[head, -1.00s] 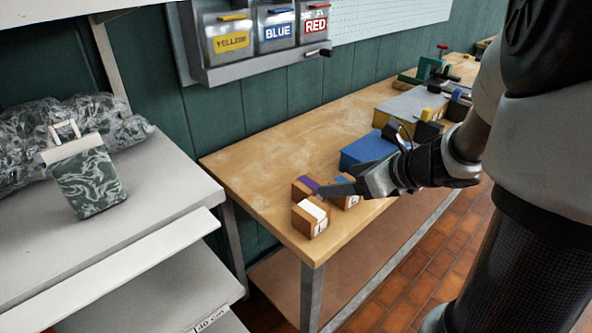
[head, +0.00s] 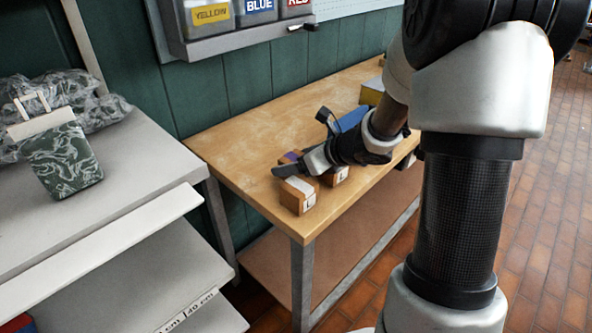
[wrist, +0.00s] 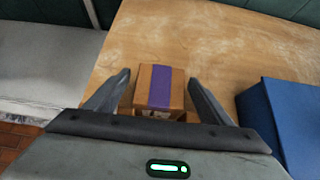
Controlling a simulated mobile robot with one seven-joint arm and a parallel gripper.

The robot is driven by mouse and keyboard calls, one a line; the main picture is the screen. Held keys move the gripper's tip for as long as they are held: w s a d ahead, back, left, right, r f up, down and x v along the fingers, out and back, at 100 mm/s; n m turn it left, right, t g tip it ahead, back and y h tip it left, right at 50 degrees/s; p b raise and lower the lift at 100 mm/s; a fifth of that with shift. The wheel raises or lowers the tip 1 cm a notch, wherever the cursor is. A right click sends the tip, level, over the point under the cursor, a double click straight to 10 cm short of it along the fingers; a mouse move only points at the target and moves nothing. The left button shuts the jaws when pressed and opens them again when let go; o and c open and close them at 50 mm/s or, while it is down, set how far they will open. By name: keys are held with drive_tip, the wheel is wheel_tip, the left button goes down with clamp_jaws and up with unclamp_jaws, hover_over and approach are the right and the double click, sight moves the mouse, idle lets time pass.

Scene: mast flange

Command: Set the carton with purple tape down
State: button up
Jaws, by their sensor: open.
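The carton with purple tape (wrist: 159,87) is a small brown box with a purple strip across its top. In the wrist view it sits between my gripper's (wrist: 159,77) two spread fingers, with a gap on each side. It appears to rest on the wooden bench (wrist: 230,45). In the head view only a bit of this carton (head: 291,156) shows behind my gripper (head: 288,170), which is low over the bench's near end. My gripper is open and holds nothing.
A carton with white tape (head: 298,195) stands near the bench's front corner, and another carton (head: 335,176) is beside it. A blue box (wrist: 285,120) is to the right in the wrist view. A grey shelf unit (head: 130,165) stands left. The bench's back left is clear.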

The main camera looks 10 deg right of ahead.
drive_tip(key=c, duration=1.3)
drive_tip(key=shift+r, duration=0.15)
drive_tip(key=shift+c, duration=0.7)
